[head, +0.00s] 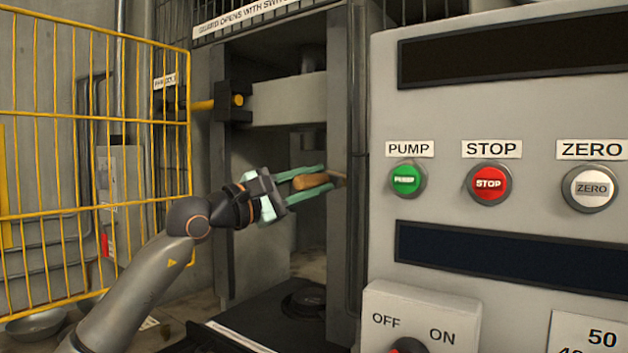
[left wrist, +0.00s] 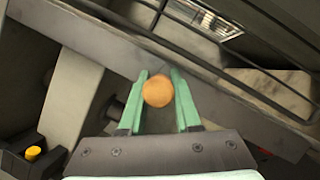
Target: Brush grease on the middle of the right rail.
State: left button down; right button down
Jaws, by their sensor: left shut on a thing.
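My left gripper (head: 322,180) has green fingers and is shut on the wooden handle of the brush (head: 311,181). The handle points right, and its far end is close to the right rail (head: 356,130), the dark upright on the right of the press opening. Whether the bristles touch the rail I cannot tell. In the left wrist view the round orange end of the brush handle (left wrist: 158,91) sits between the fingers of my left gripper (left wrist: 163,88). The bristles are hidden there. My right gripper is not in view.
A control panel (head: 500,120) with PUMP, STOP and ZERO buttons stands close on the right. An OFF/ON switch box (head: 425,315) juts out below it. A yellow mesh guard (head: 90,160) stands open on the left. A dark press bed (head: 265,315) lies below the gripper.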

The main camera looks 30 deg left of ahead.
pick_arm(q)
jog(key=shift+f+b, duration=0.6)
jog(key=shift+f, duration=0.5)
notch_tip(320, 180, down, 10)
jog(key=b, duration=0.8)
jog(key=shift+r, duration=0.25)
